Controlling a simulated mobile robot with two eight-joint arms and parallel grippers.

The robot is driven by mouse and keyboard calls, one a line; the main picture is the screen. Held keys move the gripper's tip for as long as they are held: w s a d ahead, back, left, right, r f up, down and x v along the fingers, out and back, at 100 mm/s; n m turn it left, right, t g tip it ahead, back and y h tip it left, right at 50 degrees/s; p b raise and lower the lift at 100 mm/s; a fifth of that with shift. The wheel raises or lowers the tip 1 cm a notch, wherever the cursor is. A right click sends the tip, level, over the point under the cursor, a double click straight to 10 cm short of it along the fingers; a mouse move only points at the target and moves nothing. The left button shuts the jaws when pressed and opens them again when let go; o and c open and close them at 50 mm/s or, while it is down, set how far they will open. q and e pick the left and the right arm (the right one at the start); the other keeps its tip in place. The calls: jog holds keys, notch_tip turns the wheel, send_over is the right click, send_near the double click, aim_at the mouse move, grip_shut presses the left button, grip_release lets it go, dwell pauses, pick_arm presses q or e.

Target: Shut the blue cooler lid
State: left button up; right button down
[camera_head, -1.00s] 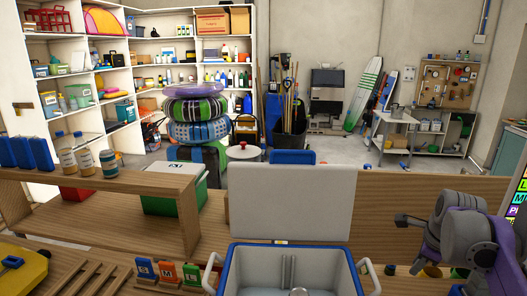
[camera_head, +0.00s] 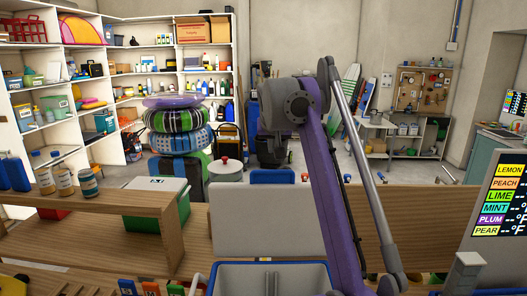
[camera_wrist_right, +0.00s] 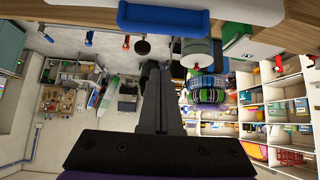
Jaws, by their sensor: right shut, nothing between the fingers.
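The cooler (camera_head: 232,268) shows at the bottom of the head view, with a blue rim and a pale interior. Its lid (camera_head: 245,222) stands open and upright behind it, a flat grey panel. A blue part (camera_head: 270,176) shows at the lid's top edge. My right arm rises in front of the lid's right part, its wrist above and beyond it. In the right wrist view my right gripper (camera_wrist_right: 163,68) is shut and empty. A blue bar (camera_wrist_right: 163,18) lies ahead of its tips, apart from them. My left gripper is out of view.
A wooden shelf unit (camera_head: 95,205) with bottles stands left, with a green box (camera_head: 155,205) beyond it. A flavour screen (camera_head: 497,205) stands right. Tubes (camera_head: 178,125) are stacked behind the bench. Small coloured tags (camera_head: 150,287) stand left of the cooler.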

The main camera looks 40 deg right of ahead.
jog(key=f, duration=0.2)
jog(key=w+d+f+b, duration=0.1)
jog(key=f, duration=0.1)
jog(key=f+b, duration=0.1)
jog(key=f, duration=0.1)
jog(key=shift+w+d+f, duration=0.2)
jog(key=shift+w+f, duration=0.1)
jog(key=shift+w, duration=0.1)
jog(key=shift+s+a+r, duration=0.1)
jog(key=shift+s+a, duration=0.1)
jog(key=shift+s, duration=0.2)
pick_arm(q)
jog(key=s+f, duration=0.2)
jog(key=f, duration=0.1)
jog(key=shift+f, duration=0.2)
pick_arm(e)
jog(key=shift+w, duration=0.1)
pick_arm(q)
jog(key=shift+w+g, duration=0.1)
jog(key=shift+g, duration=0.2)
pick_arm(e)
jog(key=shift+w, duration=0.15)
jog(key=shift+s, duration=0.2)
